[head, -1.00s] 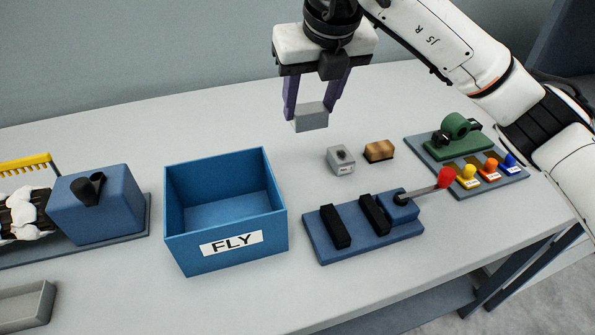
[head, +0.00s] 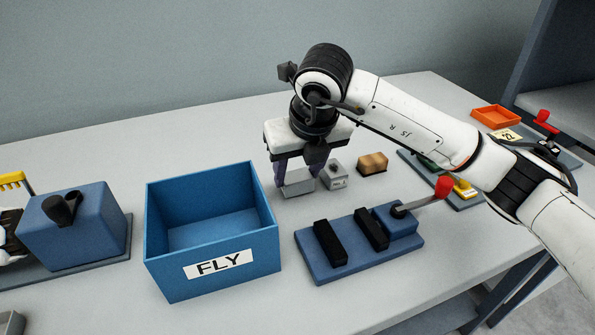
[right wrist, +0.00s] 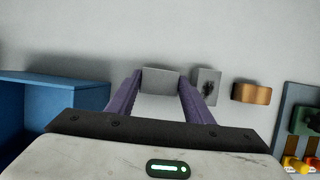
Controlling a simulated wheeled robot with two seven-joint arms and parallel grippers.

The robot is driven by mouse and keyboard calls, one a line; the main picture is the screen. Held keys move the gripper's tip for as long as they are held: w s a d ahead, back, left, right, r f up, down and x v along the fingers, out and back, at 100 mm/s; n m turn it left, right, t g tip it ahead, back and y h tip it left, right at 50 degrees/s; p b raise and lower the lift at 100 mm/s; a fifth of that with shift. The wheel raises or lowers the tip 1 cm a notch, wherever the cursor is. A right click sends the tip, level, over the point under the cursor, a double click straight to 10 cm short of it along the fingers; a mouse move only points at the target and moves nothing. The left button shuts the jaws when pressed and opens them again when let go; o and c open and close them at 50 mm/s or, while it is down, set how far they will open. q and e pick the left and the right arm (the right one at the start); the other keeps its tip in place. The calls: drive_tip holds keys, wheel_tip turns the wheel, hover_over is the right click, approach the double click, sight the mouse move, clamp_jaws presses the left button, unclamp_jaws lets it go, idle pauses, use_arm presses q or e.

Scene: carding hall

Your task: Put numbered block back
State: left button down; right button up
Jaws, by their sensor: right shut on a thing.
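My right gripper (head: 299,178) is shut on a plain light grey block (head: 299,186), held between its purple fingers. The block is down at the table top, right of the blue FLY bin; I cannot tell whether it touches the table. It also shows between the fingertips in the right wrist view (right wrist: 160,80). No number shows on the faces I see. A small grey block with a dark knob or mark (head: 333,175) stands just right of it, close to the right finger. A brown block (head: 373,163) stands further right.
The open blue bin labelled FLY (head: 213,282) stands left of the gripper. A blue base with black bars and a red-knobbed lever (head: 345,264) lies in front. A blue box (head: 90,232) is at the left, an orange tray (head: 495,117) at far right. The table behind is clear.

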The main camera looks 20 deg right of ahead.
drive_tip(key=shift+f, duration=0.15)
drive_tip(key=o, duration=1.4)
drive_tip(key=v, duration=1.2)
drive_tip(key=shift+s, duration=0.15)
